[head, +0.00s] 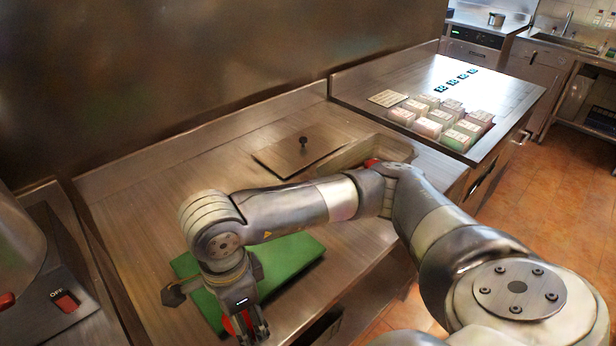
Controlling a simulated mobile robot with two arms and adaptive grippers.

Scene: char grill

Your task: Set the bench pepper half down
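My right arm reaches in from the right, and its gripper (252,328) points down over the near end of the green cutting board (292,256). A red piece (229,324), likely the pepper half, shows right at the fingers, partly hidden behind them. I cannot tell whether the fingers are closed on it or whether it touches the board. Another bit of red (371,162) shows at the sunken bin (345,152) behind my forearm, mostly hidden. My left gripper is out of view.
A grey-brown handle-like thing (174,294) lies at the board's left edge. A flat metal lid with a knob (290,155) lies behind. A machine with a red switch (66,302) is at left.

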